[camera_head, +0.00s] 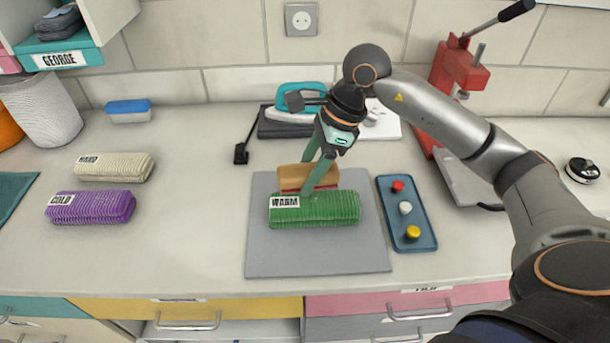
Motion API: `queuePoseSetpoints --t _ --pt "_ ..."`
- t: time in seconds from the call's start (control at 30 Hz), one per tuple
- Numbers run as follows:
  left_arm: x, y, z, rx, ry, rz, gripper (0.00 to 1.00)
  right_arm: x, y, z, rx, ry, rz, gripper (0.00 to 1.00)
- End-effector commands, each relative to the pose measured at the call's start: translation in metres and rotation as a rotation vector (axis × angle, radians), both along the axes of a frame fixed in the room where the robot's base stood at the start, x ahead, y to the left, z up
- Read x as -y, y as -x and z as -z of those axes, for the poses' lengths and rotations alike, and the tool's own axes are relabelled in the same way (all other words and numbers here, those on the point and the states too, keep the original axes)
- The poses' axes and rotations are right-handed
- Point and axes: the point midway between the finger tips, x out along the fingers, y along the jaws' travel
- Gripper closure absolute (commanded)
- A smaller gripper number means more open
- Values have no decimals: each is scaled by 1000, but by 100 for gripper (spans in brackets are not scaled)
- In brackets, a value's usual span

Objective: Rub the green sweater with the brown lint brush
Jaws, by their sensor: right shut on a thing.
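The green sweater (330,210), folded and with a WARM label, lies on a grey mat (270,255) in the middle of the counter. The brown lint brush (294,178), with a reddish lower band, is at the sweater's far edge. My right gripper (314,178) reaches down from above, with its green fingers shut on the brush. Whether the brush touches the sweater cannot be told, as the fingers and sweater hide part of its underside. My left gripper is not in view.
A blue tray (418,240) with red, white and yellow knobs lies right of the mat. Cream (115,167) and purple (92,207) folded sweaters lie at left. A teal iron (300,95) and a red press (458,72) stand behind.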

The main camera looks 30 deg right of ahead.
Motion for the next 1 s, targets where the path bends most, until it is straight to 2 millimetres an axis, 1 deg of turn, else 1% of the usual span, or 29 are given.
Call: queuePoseSetpoints --t 0.03,0.1,0.3,1.0 --pt "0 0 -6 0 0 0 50 2 0 -8 2 0 2 95" --pt "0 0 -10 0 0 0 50 3 0 -15 1 -1 3 95" --pt "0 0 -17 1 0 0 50 6 1 -27 0 0 4 95" --pt "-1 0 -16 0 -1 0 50 7 1 -26 0 0 4 95"
